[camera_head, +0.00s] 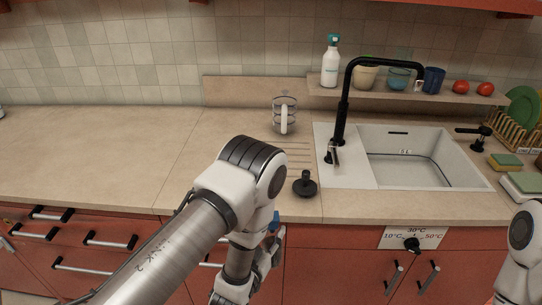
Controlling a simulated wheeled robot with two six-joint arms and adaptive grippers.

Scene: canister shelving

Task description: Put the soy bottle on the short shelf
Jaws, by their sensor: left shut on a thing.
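My left arm reaches in from the lower left, and its gripper (270,256) points down in front of the counter's front edge. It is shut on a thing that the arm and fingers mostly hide. A small blue piece (275,222) shows beside the gripper, and I cannot tell whether it belongs to the held thing. No bottle is clearly seen in the gripper. The short wooden shelf (345,96) runs behind the sink. A white bottle with a teal top (330,62) stands upright at its left end. My right gripper is out of view; only part of that arm shows at lower right.
The shelf also holds cups (365,80) and tomatoes (486,89). A black faucet (343,115) rises before it at the sink (410,160). A glass press (285,115) and a black round object (305,185) stand on the counter. The left counter (90,145) is clear.

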